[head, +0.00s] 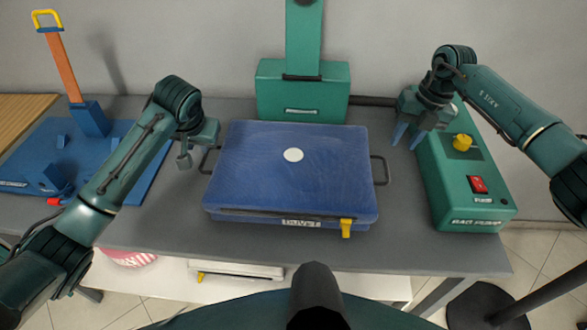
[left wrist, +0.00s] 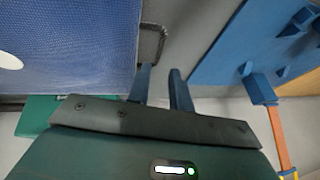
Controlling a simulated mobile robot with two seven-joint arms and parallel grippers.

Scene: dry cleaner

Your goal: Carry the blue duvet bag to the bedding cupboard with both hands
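The blue duvet bag (head: 285,180) lies flat on the grey table, with a white disc on top, a "DUVET" label and a yellow tag on its front edge. It has a dark loop handle on each side: the left handle (head: 207,160) and the right handle (head: 380,170). My left gripper (head: 184,162) is open and empty, just left of the left handle; in the left wrist view that handle (left wrist: 153,42) lies just beyond the parted fingertips. My right gripper (head: 407,140) is open and empty, above and right of the right handle, apart from it.
A green bag pump (head: 470,190) with a red switch stands at the table's right. A green device (head: 302,90) stands behind the bag. A blue base with an orange lever (head: 68,65) is at the left. Bare grey table (head: 420,245) shows in front. No cupboard is recognisable.

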